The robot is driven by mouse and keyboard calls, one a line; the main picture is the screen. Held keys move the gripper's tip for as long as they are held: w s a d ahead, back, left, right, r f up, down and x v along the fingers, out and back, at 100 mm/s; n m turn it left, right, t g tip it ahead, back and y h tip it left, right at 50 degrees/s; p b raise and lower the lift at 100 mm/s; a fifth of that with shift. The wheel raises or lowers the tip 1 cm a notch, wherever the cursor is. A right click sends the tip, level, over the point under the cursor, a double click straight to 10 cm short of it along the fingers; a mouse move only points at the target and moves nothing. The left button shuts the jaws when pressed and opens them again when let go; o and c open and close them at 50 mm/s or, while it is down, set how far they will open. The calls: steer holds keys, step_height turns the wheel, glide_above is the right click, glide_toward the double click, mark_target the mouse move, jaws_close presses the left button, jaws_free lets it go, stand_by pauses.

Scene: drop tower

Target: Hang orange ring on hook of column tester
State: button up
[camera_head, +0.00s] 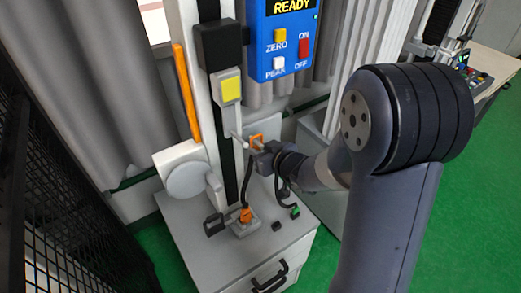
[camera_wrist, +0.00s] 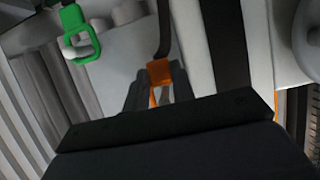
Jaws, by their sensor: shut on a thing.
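The column tester (camera_head: 198,60) is a tall white column with a dark rail, standing on a light grey cabinet. A small pale metal hook (camera_head: 238,138) sticks out below its yellow-faced carriage (camera_head: 230,89). My gripper (camera_head: 262,146) is shut on the orange ring (camera_head: 256,139), which is close beside the hook; I cannot tell whether they touch. A dark strap runs from the ring down to an orange piece (camera_head: 246,215) at the base. In the wrist view, the orange ring (camera_wrist: 160,71) sits between the fingertips, with the hook not clearly seen.
A green ring (camera_wrist: 80,38) shows at upper left in the wrist view; a green piece (camera_head: 295,211) lies on the cabinet top (camera_head: 270,236). A blue display box (camera_head: 284,40) reads READY above my gripper. A black mesh fence (camera_head: 70,215) stands at left.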

steer(key=shift+s+d, duration=0.55)
steer(key=shift+s, duration=0.25)
steer(key=shift+s+d, duration=0.55)
steer(key=shift+s, duration=0.25)
steer(key=shift+s+d, duration=0.55)
steer(key=shift+s, duration=0.25)
steer(key=shift+r, duration=0.1)
steer(key=s+a+r+p, duration=0.3)
steer(key=s+r, duration=0.7)
steer(key=r+b+x, duration=0.1)
steer(key=b+x, duration=0.2)
steer(key=x, duration=0.3)
steer(key=shift+a+b, duration=0.35)
steer(key=shift+w, duration=0.15)
stand_by(0.3)
stand_by(0.4)
